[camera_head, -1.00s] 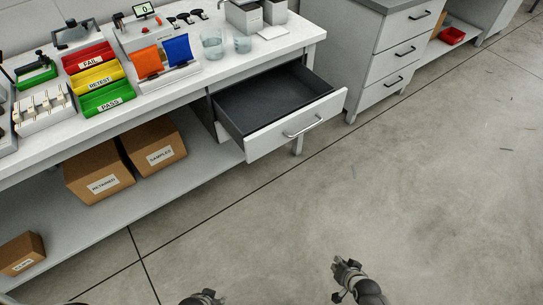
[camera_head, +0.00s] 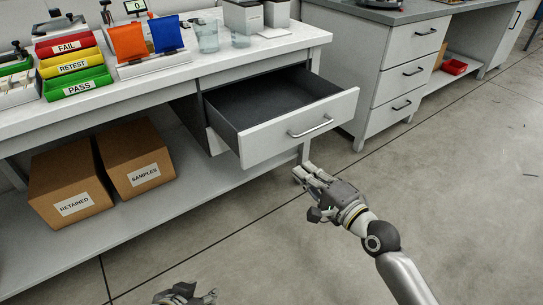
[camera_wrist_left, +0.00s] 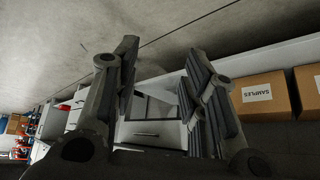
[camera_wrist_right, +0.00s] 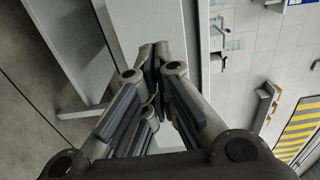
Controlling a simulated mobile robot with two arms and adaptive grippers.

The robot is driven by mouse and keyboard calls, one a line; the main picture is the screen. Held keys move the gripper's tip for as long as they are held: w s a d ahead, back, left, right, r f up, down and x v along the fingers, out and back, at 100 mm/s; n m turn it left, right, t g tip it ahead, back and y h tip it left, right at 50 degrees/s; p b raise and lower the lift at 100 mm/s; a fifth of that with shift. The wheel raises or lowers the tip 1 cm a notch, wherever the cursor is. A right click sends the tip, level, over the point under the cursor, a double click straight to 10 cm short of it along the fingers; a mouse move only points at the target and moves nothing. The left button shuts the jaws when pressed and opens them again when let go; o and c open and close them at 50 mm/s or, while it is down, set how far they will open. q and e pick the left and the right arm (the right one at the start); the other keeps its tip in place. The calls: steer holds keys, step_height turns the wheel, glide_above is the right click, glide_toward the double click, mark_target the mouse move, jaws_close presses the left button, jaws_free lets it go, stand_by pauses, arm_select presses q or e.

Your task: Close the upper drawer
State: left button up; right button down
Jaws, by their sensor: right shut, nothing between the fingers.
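The upper drawer (camera_head: 290,128) under the white workbench is pulled out and looks empty, with a dark inside, a white front and a metal bar handle (camera_head: 310,126). My right gripper (camera_head: 306,174) is shut and empty, just below and in front of the drawer front, apart from the handle as far as I can tell. In the right wrist view its fingertips (camera_wrist_right: 157,50) meet in front of a pale panel. My left gripper (camera_head: 186,292) is low at the bottom edge; in the left wrist view its fingers (camera_wrist_left: 155,75) stand apart with nothing between them.
The bench top (camera_head: 250,55) holds red, yellow and green bins, orange and blue holders and glass beakers. Cardboard boxes (camera_head: 137,160) stand on the lower shelf. A grey-topped cabinet (camera_head: 390,70) with closed drawers is at right. The floor in front is clear.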

steer(key=b, duration=0.2)
glide_toward(266, 136)
steer(key=b+x, duration=0.1)
steer(key=x, duration=0.5)
steer(key=shift+w+a+f, duration=0.1)
steer(key=shift+a+f, duration=0.05)
steer(key=shift+f, duration=0.05)
arm_select(q)
steer(key=w+d+r+t+h, duration=0.1)
steer(key=w+d+r+t, duration=0.1)
steer(key=w+r+t, duration=0.2)
steer(key=w+d+r+t+h, duration=0.1)
steer(key=w+d+r+t, duration=0.1)
steer(key=w+r+t, duration=0.3)
steer(key=shift+w+d+r+t+h+b, duration=0.35)
steer(key=shift+w+r, duration=0.45)
steer(key=shift+r, duration=1.3)
arm_select(e)
steer(key=shift+w+a, duration=0.3)
steer(key=shift+w, duration=0.05)
arm_select(q)
steer(key=shift+a, duration=0.1)
arm_select(e)
steer(key=shift+w+a+r, duration=0.1)
